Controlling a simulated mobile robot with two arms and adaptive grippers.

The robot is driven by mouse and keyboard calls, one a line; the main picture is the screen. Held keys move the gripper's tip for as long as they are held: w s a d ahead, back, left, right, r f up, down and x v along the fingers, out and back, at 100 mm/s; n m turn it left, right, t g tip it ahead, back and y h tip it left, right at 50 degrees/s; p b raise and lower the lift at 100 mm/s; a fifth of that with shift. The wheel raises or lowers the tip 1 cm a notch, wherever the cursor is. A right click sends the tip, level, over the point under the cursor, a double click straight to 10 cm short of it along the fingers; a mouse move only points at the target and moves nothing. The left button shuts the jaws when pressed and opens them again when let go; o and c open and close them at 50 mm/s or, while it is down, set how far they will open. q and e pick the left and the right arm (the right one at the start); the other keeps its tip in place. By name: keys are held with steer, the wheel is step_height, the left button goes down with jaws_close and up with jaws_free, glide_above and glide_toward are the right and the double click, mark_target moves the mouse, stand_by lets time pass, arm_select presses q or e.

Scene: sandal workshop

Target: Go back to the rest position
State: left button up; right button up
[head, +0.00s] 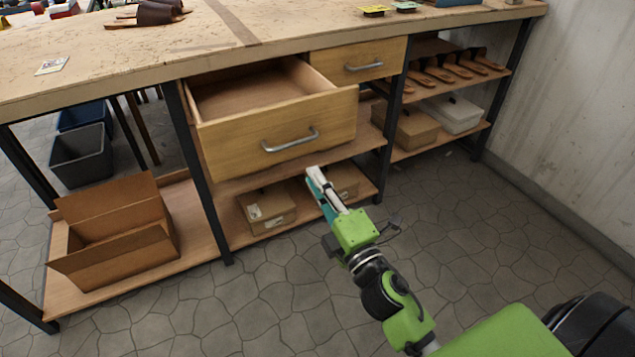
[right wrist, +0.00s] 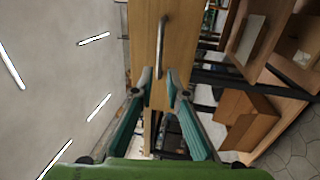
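My right gripper (head: 315,178) is in front of the open drawer (head: 276,136), below and to the right of its metal handle (head: 291,140). My left gripper is not in view.
A closed drawer (head: 360,64) is at right. Below are an open cardboard box (head: 115,235), small boxes (head: 268,208), and shelves with sandals (head: 455,68). The stone floor (head: 480,210) in front is free.

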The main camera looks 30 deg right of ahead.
steer(key=shift+s, duration=0.1)
stand_by(0.4)
